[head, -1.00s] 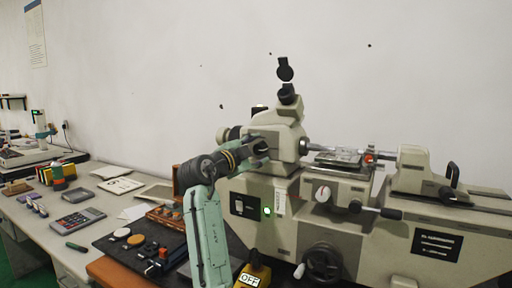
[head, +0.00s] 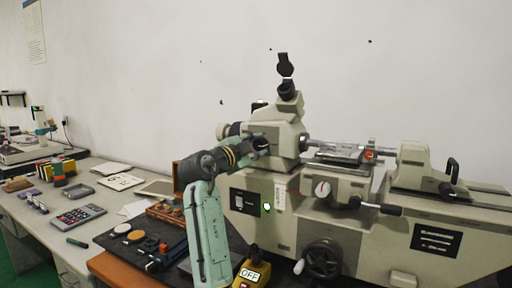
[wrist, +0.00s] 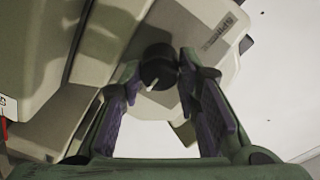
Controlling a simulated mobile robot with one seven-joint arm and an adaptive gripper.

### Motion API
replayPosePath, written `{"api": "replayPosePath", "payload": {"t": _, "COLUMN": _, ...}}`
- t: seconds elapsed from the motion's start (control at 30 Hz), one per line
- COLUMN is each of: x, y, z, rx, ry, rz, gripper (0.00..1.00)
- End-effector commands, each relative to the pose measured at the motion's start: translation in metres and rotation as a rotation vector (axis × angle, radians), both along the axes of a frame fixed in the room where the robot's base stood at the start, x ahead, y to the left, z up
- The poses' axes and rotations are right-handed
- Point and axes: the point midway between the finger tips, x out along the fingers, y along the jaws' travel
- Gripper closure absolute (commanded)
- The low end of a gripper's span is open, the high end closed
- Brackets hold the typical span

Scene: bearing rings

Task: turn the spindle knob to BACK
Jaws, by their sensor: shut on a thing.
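The spindle knob (wrist: 157,66) is a round black knob with a white pointer line, on the pale housing of the measuring machine (head: 262,192). In the wrist view its pointer aims down and slightly left. My gripper (wrist: 159,72) has its two purple-padded fingers on either side of the knob and is shut on it. In the head view my gripper (head: 262,147) reaches the upper left housing, and the knob is hidden behind it.
An OFF-marked yellow box (head: 252,274) stands in front of the machine. A black eyepiece (head: 287,90) rises above the housing. The bench at left holds a calculator (head: 79,215) and a black tray (head: 140,240) of rings. A handwheel (head: 322,258) juts from the machine's front.

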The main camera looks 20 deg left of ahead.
Motion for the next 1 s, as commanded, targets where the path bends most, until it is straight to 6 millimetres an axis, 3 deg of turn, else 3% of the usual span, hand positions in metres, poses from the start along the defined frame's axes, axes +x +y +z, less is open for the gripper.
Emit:
{"api": "replayPosePath", "payload": {"t": 0.47, "x": 0.0000, "y": 0.0001, "z": -0.0008, "rx": -0.137, "ry": 0.029, "rz": 0.000, "gripper": 0.98}}
{"api": "replayPosePath", "payload": {"t": 1.0, "x": 0.0001, "y": 0.0005, "z": -0.0002, "rx": -0.619, "ry": 0.131, "rz": -0.001, "gripper": 0.98}}
